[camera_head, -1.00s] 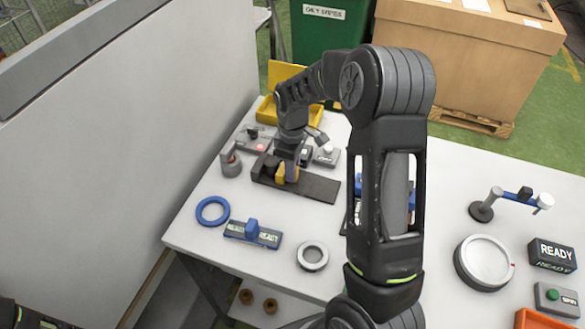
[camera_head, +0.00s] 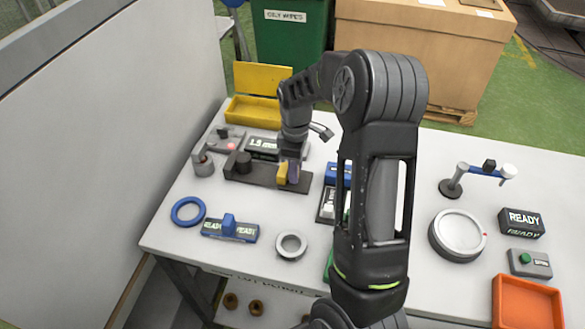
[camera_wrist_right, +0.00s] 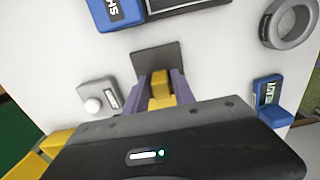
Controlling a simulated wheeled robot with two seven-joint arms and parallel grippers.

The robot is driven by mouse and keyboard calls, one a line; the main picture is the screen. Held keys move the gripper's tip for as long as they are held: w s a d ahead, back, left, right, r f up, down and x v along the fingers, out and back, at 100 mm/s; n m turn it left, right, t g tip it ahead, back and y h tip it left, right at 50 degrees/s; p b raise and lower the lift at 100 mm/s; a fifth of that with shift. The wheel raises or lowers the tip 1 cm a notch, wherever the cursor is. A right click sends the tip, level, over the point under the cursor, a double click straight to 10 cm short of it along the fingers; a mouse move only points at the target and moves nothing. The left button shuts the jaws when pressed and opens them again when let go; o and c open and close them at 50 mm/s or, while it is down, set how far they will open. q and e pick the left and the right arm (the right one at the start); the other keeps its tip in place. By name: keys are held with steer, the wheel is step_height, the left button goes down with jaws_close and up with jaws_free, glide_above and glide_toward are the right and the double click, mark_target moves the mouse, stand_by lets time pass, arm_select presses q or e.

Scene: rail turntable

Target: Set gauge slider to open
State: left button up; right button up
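The yellow slider block (camera_head: 282,173) stands on a dark rail plate (camera_head: 262,180) near the left of the table, toward the rail's right half. A dark round knob (camera_head: 241,162) stands on the rail's left part. My right gripper (camera_head: 289,176) reaches down over the slider. In the right wrist view its purple fingers (camera_wrist_right: 160,88) sit on both sides of the yellow block, which fills the gap between them. The far end of the rail (camera_wrist_right: 158,57) shows bare beyond the fingers. My left gripper is not in view.
A small display box (camera_head: 262,148) and a yellow bin (camera_head: 252,112) stand behind the rail. A blue ring (camera_head: 188,211), a blue READY unit (camera_head: 229,232) and a grey ring (camera_head: 291,246) lie in front. A tall pale panel (camera_head: 110,130) bounds the left side.

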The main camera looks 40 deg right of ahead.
steer(key=shift+o, duration=1.2)
steer(key=shift+w, duration=0.1)
steer(key=shift+r, duration=0.6)
step_height(320, 180, up, 7)
steer(key=shift+f+b, duration=0.2)
steer(key=shift+b, duration=0.6)
steer(key=shift+a+f, duration=0.1)
